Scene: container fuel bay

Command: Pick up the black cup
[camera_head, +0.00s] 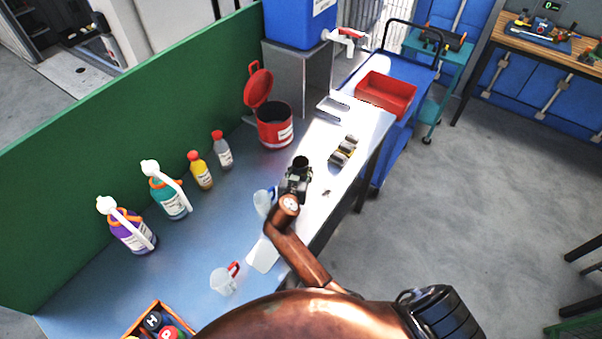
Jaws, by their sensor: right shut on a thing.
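My right gripper (298,180) is over the metal workbench, with my copper-coloured arm reaching up to it from the bottom. It is shut on a small dark thing at its tip, which appears to be the black cup (301,162). The gripper hides most of this cup, and I cannot tell whether it touches the bench. My left gripper is not in view.
A clear jug (264,202) stands just left of the gripper, and another jug with a red handle (225,279) is nearer. A red bin with a raised lid (274,125) and several bottles line the green panel (130,140). A red tray (386,93) lies beyond.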

